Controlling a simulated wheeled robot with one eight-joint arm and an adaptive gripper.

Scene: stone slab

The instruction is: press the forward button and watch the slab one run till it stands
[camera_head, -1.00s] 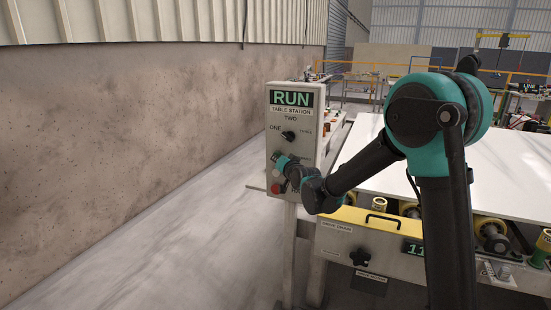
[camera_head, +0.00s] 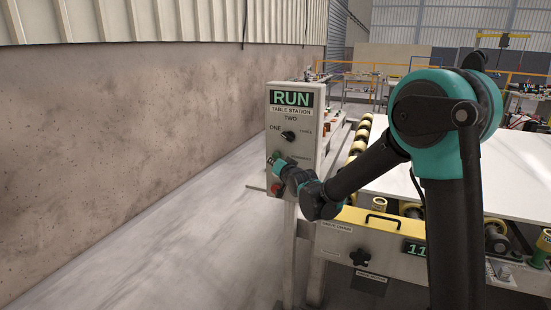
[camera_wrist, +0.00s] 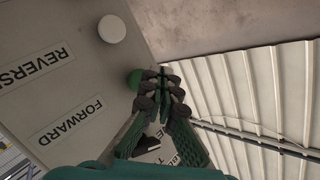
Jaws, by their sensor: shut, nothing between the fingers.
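The control box (camera_head: 290,118) has a RUN sign and a selector knob (camera_head: 288,136) pointing near ONE. In the wrist view the FORWARD label (camera_wrist: 71,123) lies below the REVERSE label (camera_wrist: 36,68). A green button (camera_wrist: 134,79) is in line with FORWARD, partly covered by my fingers, and a white button (camera_wrist: 111,29) is in line with REVERSE. My gripper (camera_wrist: 164,78) is shut and empty beside the green button; I cannot tell whether it touches it. My gripper (camera_head: 276,161) is at the box's face in the head view. The white slab (camera_head: 510,170) lies on the roller table, partly behind my arm.
Bare yellow-banded rollers (camera_head: 356,148) show between the box and the slab. A red button (camera_head: 277,188) is low on the box.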

